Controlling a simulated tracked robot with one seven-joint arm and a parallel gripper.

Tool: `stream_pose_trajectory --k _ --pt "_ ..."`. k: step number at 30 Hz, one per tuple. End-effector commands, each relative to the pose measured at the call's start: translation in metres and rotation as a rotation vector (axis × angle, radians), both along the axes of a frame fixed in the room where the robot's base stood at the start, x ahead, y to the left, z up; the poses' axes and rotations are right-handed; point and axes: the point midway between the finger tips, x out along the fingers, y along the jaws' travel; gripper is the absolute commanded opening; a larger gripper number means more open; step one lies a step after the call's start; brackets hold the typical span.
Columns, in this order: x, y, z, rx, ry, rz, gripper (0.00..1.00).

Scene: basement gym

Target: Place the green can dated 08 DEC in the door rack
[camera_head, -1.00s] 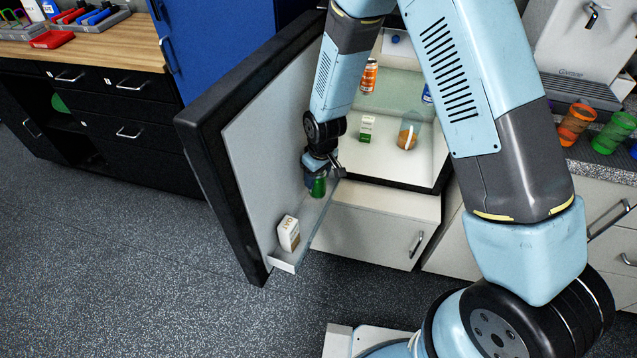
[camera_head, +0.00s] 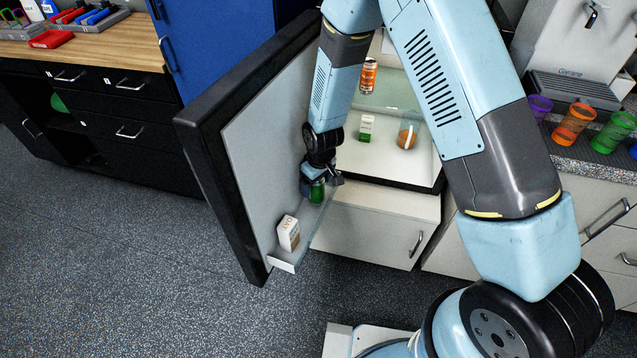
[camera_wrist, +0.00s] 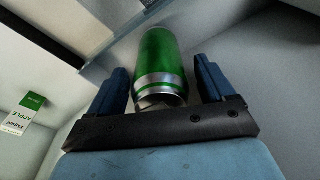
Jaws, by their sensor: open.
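The green can (camera_head: 317,191) stands in the door rack (camera_head: 284,264) on the inside of the open fridge door. My gripper (camera_head: 322,175) is at the can, reaching down from above. In the wrist view the green can (camera_wrist: 160,62) lies between the two blue fingers of my gripper (camera_wrist: 164,88), with a gap on each side. The fingers are open. The date on the can cannot be read in either view.
A white carton (camera_head: 288,233) stands at the near end of the rack. Inside the fridge are an orange can (camera_head: 368,77), a green-and-white carton (camera_head: 366,128) and an orange item (camera_head: 407,138). Coloured cups (camera_head: 573,124) stand on the right counter.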

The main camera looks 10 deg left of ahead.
Motion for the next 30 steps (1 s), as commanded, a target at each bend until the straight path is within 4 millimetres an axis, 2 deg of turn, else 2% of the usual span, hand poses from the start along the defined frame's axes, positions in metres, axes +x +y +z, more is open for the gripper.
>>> stream_pose_trajectory --k 7,11,30 --pt "0.000 0.000 0.001 0.000 0.000 0.000 0.82" --pt "0.000 0.000 0.009 0.001 -0.002 0.000 0.82" --pt "-0.006 -0.009 0.100 0.002 -0.001 0.001 0.82"
